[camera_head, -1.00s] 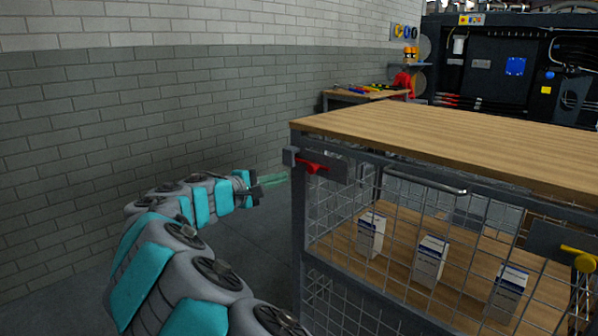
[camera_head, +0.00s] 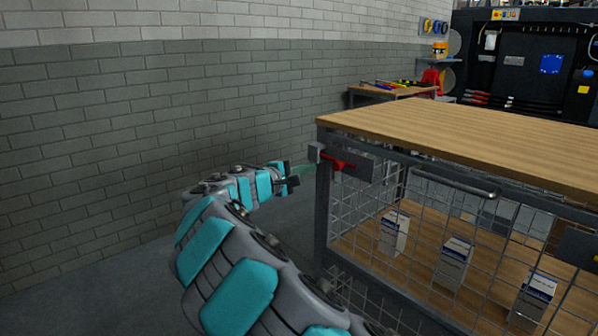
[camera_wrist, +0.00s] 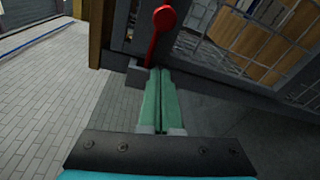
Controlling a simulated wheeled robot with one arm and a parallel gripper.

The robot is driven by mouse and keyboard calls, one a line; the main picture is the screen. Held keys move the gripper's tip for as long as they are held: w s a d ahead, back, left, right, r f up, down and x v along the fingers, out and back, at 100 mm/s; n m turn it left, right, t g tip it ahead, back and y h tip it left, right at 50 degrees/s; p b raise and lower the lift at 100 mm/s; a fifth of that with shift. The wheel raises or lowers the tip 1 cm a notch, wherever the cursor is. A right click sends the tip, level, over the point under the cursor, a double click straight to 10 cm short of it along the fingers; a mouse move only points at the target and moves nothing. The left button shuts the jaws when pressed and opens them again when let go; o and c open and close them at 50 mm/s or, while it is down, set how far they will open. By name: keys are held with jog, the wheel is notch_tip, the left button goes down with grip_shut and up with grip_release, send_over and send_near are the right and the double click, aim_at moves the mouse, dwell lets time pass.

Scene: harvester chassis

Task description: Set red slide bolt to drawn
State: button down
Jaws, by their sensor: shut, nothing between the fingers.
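The red slide bolt (camera_head: 340,163) is mounted on a dark plate at the upper left corner of the mesh cage, just under the wooden top. In the wrist view its red knob and stem (camera_wrist: 157,36) stand just beyond my fingertips. My gripper (camera_head: 308,169) is left of the cage's corner post, at about bolt height. In the wrist view my gripper's green fingers (camera_wrist: 160,72) lie together, shut and empty, with their tips close to the stem's lower end. I cannot tell whether they touch it.
The cage has a wooden top (camera_head: 450,140), a grey corner post (camera_head: 322,215) and a horizontal bar handle (camera_head: 455,182). Several white boxes (camera_head: 393,232) stand inside behind the mesh. A brick wall (camera_head: 120,130) is at the left, with open floor between it and the cage.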

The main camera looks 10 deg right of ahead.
jog(key=x, duration=0.4)
jog(key=shift+d, duration=0.1)
jog(key=s, duration=0.2)
jog(key=s+d+r, duration=0.1)
jog(key=shift+s+d+p, duration=0.1)
jog(key=shift+s+p, duration=0.25)
jog(key=shift+s+d+b, duration=0.65)
jog(key=shift+s+d, duration=0.2)
jog(key=shift+s, duration=0.3)
jog(key=shift+s+d+b, duration=0.6)
jog(key=shift+s+d, duration=0.2)
jog(key=shift+s, duration=0.35)
